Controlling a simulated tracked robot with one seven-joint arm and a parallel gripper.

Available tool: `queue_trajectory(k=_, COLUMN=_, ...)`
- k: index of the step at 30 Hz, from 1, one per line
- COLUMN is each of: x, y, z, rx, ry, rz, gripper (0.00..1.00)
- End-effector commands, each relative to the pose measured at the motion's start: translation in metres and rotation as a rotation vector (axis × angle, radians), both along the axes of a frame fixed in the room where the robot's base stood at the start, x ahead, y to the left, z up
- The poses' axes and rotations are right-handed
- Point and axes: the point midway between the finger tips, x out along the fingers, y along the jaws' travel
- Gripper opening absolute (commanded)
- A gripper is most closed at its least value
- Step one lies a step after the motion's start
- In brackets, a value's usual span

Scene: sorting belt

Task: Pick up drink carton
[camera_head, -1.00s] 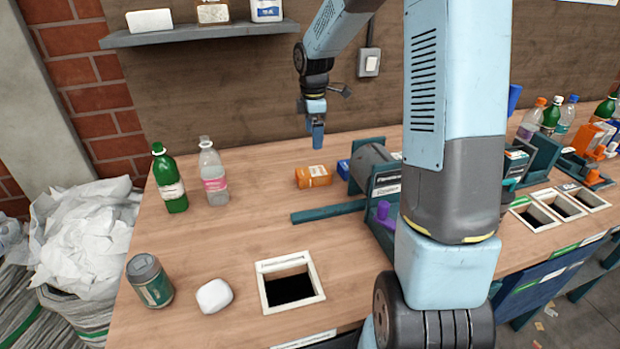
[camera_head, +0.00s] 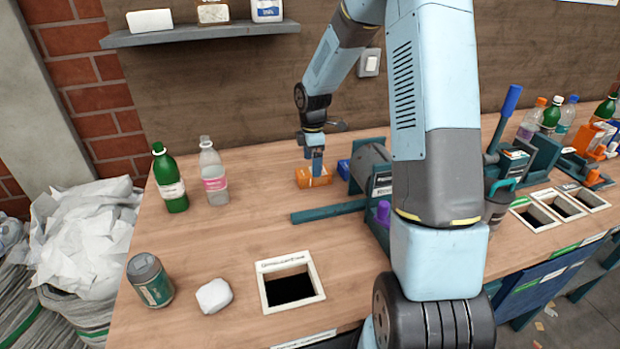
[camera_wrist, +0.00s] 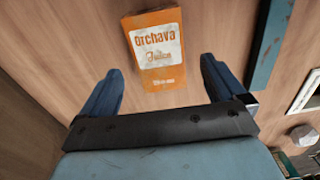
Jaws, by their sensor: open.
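The drink carton (camera_head: 308,179) is an orange box lying on the wooden table near the back, left of the grey machine. In the wrist view the carton (camera_wrist: 157,48) shows a white label reading "Orchava Juice". My gripper (camera_head: 317,172) is low at the carton and hides part of it in the head view. In the wrist view my gripper (camera_wrist: 158,75) has its two blue fingers wide apart, with the carton's near end between and just ahead of them. No contact can be made out.
A green bottle (camera_head: 170,180) and a clear bottle (camera_head: 213,175) stand to the left. A blue item (camera_head: 344,169) and the grey machine (camera_head: 372,165) are close on the right. A teal bar (camera_head: 328,212) lies in front. Nearer are a can (camera_head: 150,281), a white lump (camera_head: 214,296) and a framed hole (camera_head: 318,277).

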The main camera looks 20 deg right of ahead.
Motion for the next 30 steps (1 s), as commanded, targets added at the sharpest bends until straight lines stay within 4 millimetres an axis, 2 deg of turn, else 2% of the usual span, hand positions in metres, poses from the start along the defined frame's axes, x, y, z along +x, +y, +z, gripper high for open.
queue_trajectory(k=12, x=0.000, y=0.005, z=-0.047, rx=0.000, ry=0.001, rz=0.000, gripper=0.97)
queue_trajectory(k=19, x=0.001, y=0.005, z=-0.049, rx=0.000, ry=0.000, rz=-0.001, gripper=0.97)
queue_trajectory(k=30, x=0.001, y=0.005, z=-0.049, rx=0.000, ry=0.000, rz=-0.001, gripper=0.62)
